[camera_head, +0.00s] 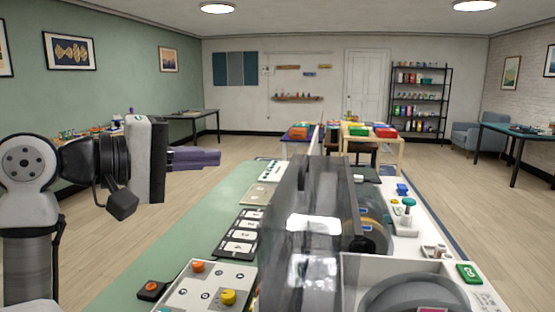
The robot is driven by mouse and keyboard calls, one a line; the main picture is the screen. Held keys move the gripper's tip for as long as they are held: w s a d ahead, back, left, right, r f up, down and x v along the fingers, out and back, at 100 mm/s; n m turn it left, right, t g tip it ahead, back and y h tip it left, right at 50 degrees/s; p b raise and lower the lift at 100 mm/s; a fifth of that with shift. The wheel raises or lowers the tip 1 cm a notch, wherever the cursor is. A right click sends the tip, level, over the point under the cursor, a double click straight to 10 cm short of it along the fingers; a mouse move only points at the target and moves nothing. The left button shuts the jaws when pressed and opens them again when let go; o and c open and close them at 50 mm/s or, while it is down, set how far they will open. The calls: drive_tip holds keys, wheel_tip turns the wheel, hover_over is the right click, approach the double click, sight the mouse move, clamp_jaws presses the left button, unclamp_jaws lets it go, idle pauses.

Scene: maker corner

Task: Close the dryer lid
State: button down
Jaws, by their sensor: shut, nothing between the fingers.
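The dryer lid (287,215) is a smoky, see-through cover. It stands raised at the left side of what looks like the dryer, a pale box (350,270) at the front right. A large grey round part (420,295) shows in the box and is cut off by the bottom edge. My gripper (218,158) is at the left, above the green mat. Its purple-grey fingers point right and are shut and empty. It is left of the lid, clearly apart from it in the picture. The lid's hinge is not clear.
A panel with knobs (210,288) and a dark numbered strip (238,236) lie on the green mat (185,225) left of the lid. A spool-like object (372,225) shows behind the lid. A teal-topped knob (409,203) and a green box (469,273) are at the right.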

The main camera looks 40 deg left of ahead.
sight(282, 182)
drive_tip(key=shift+s+d+f+p+x, duration=0.1)
drive_tip(key=shift+d+p+x, duration=0.5)
drive_tip(key=shift+x, duration=1.5)
drive_tip(key=shift+s+d+f+p+x, duration=0.25)
drive_tip(key=shift+p+x, duration=0.5)
drive_tip(key=shift+x, duration=1.3)
drive_tip(key=shift+d+r+p+x, duration=0.15)
drive_tip(key=shift+d+p+x, duration=0.5)
drive_tip(key=shift+x, duration=1.45)
